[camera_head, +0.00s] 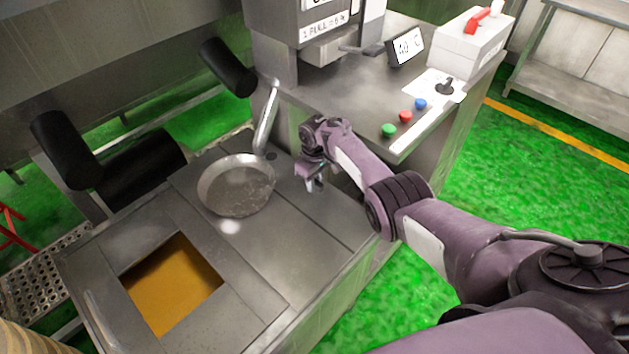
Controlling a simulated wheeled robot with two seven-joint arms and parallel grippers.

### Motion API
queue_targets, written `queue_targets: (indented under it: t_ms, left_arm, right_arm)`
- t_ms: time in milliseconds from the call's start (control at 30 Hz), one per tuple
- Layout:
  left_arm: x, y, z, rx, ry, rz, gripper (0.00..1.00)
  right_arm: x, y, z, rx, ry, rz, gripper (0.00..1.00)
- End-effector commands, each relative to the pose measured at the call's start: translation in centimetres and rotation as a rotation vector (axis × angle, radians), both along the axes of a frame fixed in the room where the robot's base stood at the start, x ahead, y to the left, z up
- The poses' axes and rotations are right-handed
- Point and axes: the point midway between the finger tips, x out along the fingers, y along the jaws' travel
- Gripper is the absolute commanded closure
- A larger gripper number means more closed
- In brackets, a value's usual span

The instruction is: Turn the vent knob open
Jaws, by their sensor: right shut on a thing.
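My right gripper (314,181) points down close above the steel counter (297,232), beside the front of the machine cabinet. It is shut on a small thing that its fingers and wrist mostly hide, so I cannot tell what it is. I cannot make out a clearly marked vent knob. A black knob or lever (445,87) stands on a white plate on the cabinet top, apart from the gripper. My left gripper is not in view.
A round steel pan (237,185) with a raised handle (266,122) is left of the gripper. A square opening with orange contents (172,285) is in the counter. Green (388,130), red (405,116) and blue (420,104) buttons line the cabinet top. Green floor lies right.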

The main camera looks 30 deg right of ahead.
Motion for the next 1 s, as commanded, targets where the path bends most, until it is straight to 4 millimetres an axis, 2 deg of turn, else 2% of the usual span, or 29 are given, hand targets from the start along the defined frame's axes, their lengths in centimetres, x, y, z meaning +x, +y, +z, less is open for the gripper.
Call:
queue_targets:
  t_ms: [200, 233, 400, 633, 733, 1000]
  left_arm:
    - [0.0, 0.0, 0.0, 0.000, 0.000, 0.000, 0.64]
    - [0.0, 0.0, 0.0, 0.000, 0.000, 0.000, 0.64]
    - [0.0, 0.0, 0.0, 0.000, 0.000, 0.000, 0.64]
    - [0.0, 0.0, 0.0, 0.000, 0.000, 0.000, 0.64]
    - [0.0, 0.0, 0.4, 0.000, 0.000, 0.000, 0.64]
    - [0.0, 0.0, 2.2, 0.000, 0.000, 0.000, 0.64]
  right_arm:
    - [-0.1, 0.0, 0.0, -0.001, 0.002, 0.004, 1.00]
    - [-0.1, 0.0, 0.0, -0.001, 0.002, 0.004, 0.76]
    - [0.0, 0.0, 0.0, 0.000, 0.001, 0.002, 0.56]
    - [0.0, 0.0, 0.0, 0.000, 0.001, 0.001, 0.56]
    - [0.0, 0.0, 0.7, 0.000, 0.000, 0.000, 0.56]
    - [0.0, 0.0, 5.1, 0.000, -0.001, 0.002, 0.56]
